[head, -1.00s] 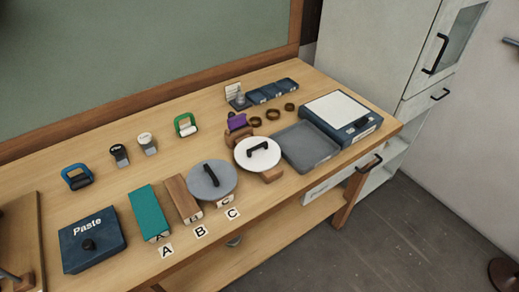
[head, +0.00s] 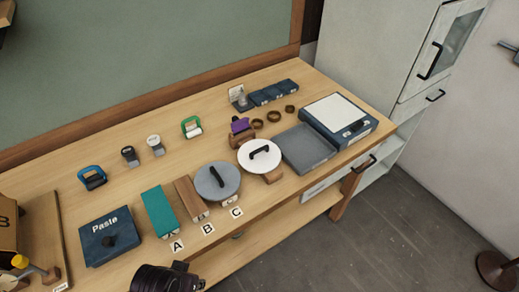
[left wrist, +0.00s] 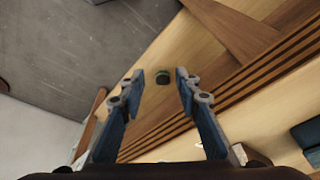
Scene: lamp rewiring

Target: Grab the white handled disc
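The white disc (head: 262,166) with a black bar handle lies in the middle of the workbench in the head view, tilted on a wooden support (head: 273,176). A similar grey disc (head: 229,187) with a black handle sits just left of it. My left gripper (left wrist: 160,80) shows in the left wrist view with its two blue fingers apart and nothing held between them. A small dark round object (left wrist: 162,77) shows beyond the fingertips. A dark part of one of my arms is at the bottom of the head view, away from the white disc. My right gripper cannot be made out.
A grey tray (head: 308,150) and a blue-sided box with a white top (head: 333,110) stand right of the white disc. A purple item (head: 240,125) and dark rings (head: 274,115) lie behind it. Teal (head: 160,211) and wooden blocks (head: 190,197) and a Paste box (head: 110,240) are left.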

